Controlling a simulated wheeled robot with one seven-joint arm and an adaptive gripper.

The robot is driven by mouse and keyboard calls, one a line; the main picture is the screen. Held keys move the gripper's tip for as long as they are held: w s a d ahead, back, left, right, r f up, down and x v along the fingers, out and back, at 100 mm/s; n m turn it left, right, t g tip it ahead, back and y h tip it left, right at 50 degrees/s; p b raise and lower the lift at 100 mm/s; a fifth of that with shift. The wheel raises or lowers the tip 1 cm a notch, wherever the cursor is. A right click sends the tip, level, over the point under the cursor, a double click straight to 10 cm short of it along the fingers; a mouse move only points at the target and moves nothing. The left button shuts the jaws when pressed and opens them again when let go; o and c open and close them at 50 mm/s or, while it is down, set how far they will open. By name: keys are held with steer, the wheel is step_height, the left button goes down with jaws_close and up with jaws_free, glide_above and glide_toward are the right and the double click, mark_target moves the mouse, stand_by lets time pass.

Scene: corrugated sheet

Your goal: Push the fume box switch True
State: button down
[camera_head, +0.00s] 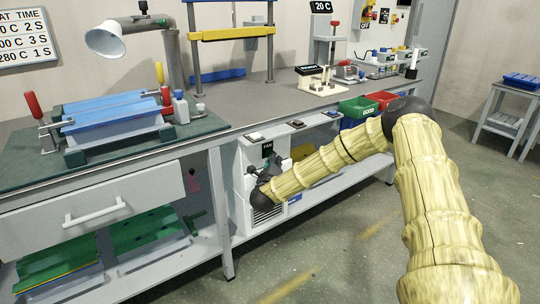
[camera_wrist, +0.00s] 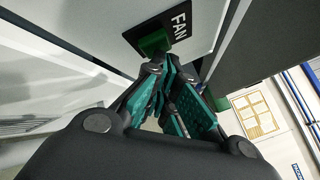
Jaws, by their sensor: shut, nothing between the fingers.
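The fume box (camera_head: 243,157) is a white cabinet on the shelf under the bench, with a black label reading FAN (camera_head: 267,150) high on its front. In the wrist view a green switch (camera_wrist: 153,42) sits on the black plate below the word FAN (camera_wrist: 180,24). My gripper (camera_head: 265,166) is in front of the box, just below the label; it also shows in the wrist view (camera_wrist: 160,67). Its teal-padded fingers are shut and empty. The fingertips are right by the lower edge of the switch; I cannot tell whether they touch it.
The workbench top (camera_head: 225,105) overhangs the box. A green bin (camera_head: 358,110) and a red bin (camera_head: 381,100) are to the right. A drawer (camera_head: 95,205) is at the left. The floor in front is clear.

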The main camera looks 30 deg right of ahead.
stand_by(0.5)
steer(key=shift+s, duration=0.65)
steer(key=shift+s, duration=0.1)
steer(key=s, duration=0.4)
steer(key=s+p, duration=0.1)
steer(key=shift+s+d, duration=0.25)
steer(key=shift+s, duration=0.15)
stand_by(0.4)
